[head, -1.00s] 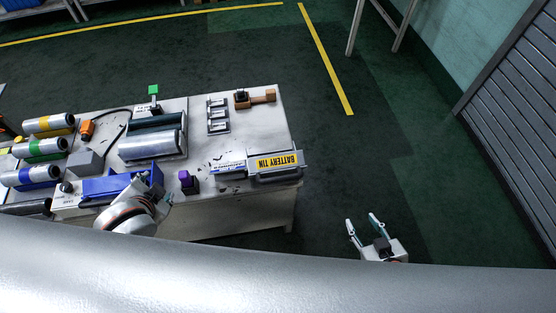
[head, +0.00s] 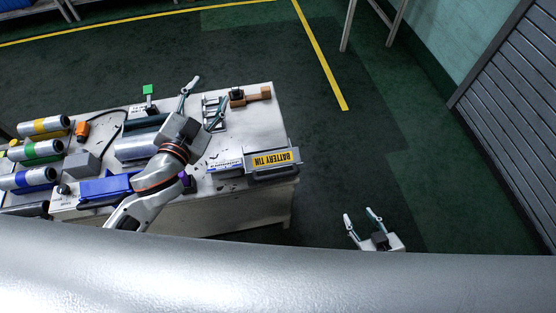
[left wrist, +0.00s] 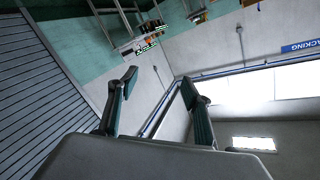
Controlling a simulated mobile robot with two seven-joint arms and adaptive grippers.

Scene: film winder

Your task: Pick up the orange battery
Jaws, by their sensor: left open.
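A small orange block with a dark end, which looks like the orange battery (head: 82,130), lies on the left part of the white table (head: 262,127), right of the silver rollers. My left gripper (head: 208,92) is open and empty above the table's back middle, well to the right of the orange block. My right gripper (head: 360,214) is open and empty over the floor, right of the table. The orange block is not in the left wrist view.
The yellow-labelled battery tin (head: 272,161) sits at the table's front right. A blue box (head: 106,189), a grey block (head: 82,165), a green-topped post (head: 148,90) and a brown wooden piece (head: 252,96) stand around. A purple object is mostly hidden by my left arm.

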